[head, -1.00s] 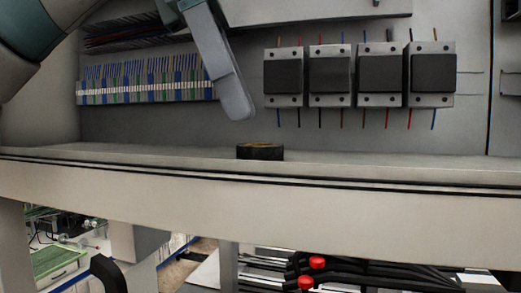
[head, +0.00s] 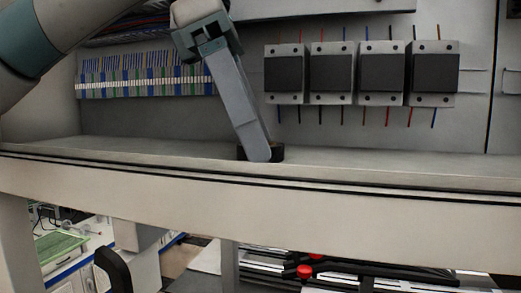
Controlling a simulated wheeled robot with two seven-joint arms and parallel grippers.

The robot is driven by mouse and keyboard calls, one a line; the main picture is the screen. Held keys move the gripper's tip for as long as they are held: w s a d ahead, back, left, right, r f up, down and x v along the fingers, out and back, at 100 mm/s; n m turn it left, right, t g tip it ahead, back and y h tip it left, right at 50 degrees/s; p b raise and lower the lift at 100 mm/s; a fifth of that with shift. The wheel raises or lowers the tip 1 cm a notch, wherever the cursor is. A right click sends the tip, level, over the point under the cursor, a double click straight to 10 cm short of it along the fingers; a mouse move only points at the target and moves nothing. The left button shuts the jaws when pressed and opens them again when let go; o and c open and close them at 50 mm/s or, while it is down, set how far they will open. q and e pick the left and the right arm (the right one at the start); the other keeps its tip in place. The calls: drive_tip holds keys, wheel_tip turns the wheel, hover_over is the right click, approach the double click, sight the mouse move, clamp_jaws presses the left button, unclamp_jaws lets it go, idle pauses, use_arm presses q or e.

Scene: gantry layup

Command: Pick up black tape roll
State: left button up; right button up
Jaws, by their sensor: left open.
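The black tape roll (head: 277,153) lies flat on the pale ledge (head: 400,170) near the middle of the head view. My left gripper (head: 259,155) reaches down to it from the upper left, tilted. Its near finger covers the middle of the roll, so only the roll's two sides show. The far finger is hidden behind the near one. The gripper is open, and I cannot tell whether a finger touches the roll. My right gripper is not in view.
Several grey modules with black faces (head: 382,73) and short coloured wires are mounted on the back panel. A striped terminal row (head: 145,80) is at left. The ledge right of the roll is clear. Below are a green tray (head: 62,247) and red knobs (head: 305,271).

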use_arm(q)
drive_tip(key=c, duration=1.1)
drive_tip(key=shift+c, duration=0.2)
drive_tip(key=shift+s+r+b, duration=0.2)
drive_tip(key=shift+s+b, duration=0.1)
drive_tip(key=shift+b, duration=0.35)
drive_tip(key=shift+s+a+r, duration=0.1)
drive_tip(key=shift+r, duration=0.2)
wheel_tip(320, 180, up, 6)
drive_tip(key=f+b, duration=0.1)
drive_tip(key=s+a+b, duration=0.3)
drive_tip(key=s, duration=0.6)
drive_tip(key=s+a+r+b, duration=0.1)
drive_tip(key=s+a+b, duration=0.2)
drive_tip(key=s, duration=0.6)
drive_tip(key=shift+s+b, duration=0.15)
drive_tip(key=shift+b, duration=0.45)
